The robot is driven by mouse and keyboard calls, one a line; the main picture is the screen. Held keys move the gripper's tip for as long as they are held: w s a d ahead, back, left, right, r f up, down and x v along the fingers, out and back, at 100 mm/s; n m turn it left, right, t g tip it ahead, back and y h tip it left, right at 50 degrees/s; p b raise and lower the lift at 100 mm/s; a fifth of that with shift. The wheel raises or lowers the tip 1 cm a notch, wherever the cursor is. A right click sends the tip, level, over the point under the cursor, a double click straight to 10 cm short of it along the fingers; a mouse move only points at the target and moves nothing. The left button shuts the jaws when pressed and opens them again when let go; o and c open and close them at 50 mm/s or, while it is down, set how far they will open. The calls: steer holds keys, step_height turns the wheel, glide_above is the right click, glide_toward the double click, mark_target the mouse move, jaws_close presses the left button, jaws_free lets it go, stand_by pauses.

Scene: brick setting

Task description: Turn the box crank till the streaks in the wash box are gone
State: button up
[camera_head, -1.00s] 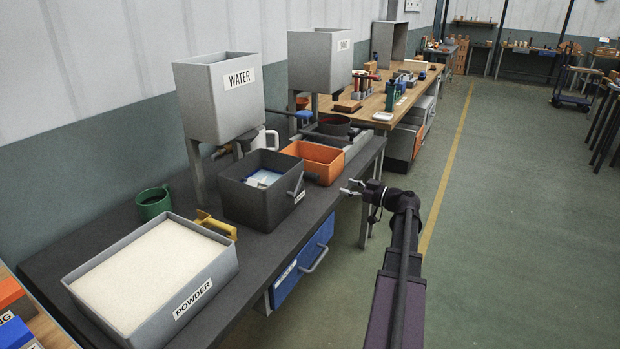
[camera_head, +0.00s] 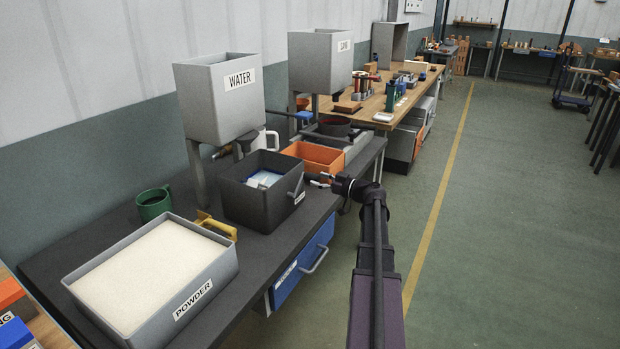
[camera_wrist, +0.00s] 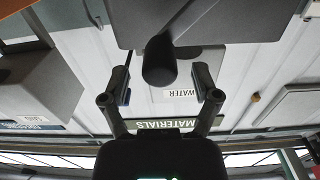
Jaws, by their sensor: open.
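The wash box (camera_head: 250,207) is a dark open box on the dark bench, with pale and bluish patches (camera_head: 264,179) inside. I cannot tell single streaks at this size. Its crank (camera_head: 296,190) sticks out of the right side. In the upside-down wrist view the dark round end of the crank (camera_wrist: 160,62) lies between and just beyond my fingertips. My gripper (camera_head: 318,180) is open, right of the box and close to the crank; the wrist view shows both fingers (camera_wrist: 160,92) apart. I cannot tell whether they touch the crank.
An orange bin (camera_head: 318,155) stands just behind the wash box. A grey water hopper (camera_head: 215,110) rises behind it. A powder tray (camera_head: 215,277), a yellow-handled tool (camera_head: 218,226) and a green mug (camera_head: 153,205) are nearby.

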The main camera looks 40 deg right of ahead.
mark_target(310, 177)
steer(key=shift+x, duration=1.75)
jaws_close()
